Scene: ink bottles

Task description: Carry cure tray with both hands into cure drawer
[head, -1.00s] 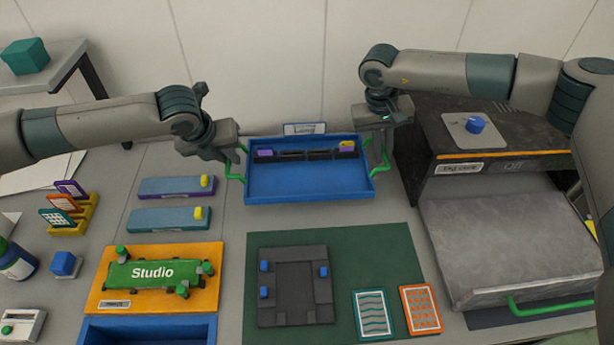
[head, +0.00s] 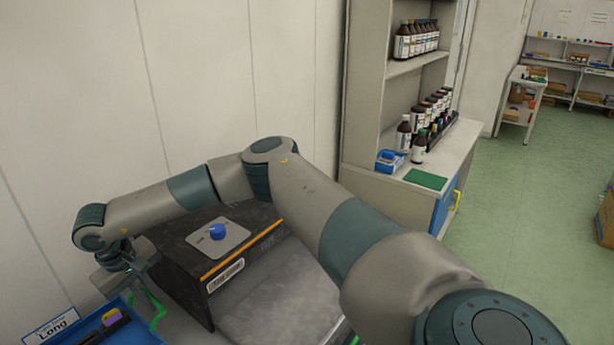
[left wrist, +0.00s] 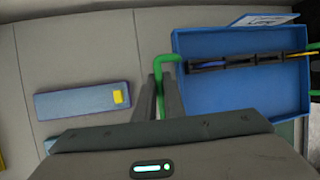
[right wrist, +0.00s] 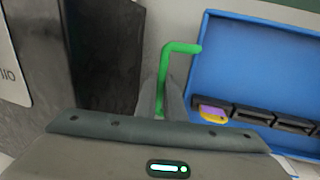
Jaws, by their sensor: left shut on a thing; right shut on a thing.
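The blue cure tray (head: 146,334) shows only its corner at the lower left of the head view. It also shows in the left wrist view (left wrist: 250,98) and the right wrist view (right wrist: 262,65). My left gripper (left wrist: 160,88) is shut on one green side handle; it is outside the head view. My right gripper (head: 142,281) is shut on the opposite green handle, seen close in the right wrist view (right wrist: 166,98). The cure drawer (head: 280,292) is a grey surface in front of the dark cure unit (head: 190,275), partly hidden by my right arm.
A blue knob (head: 217,231) sits on top of the cure unit. A shelf cabinet (head: 390,175) with several bottles stands behind, with open green floor (head: 520,200) to the right. A blue block with a yellow tab (left wrist: 85,101) lies left of the tray.

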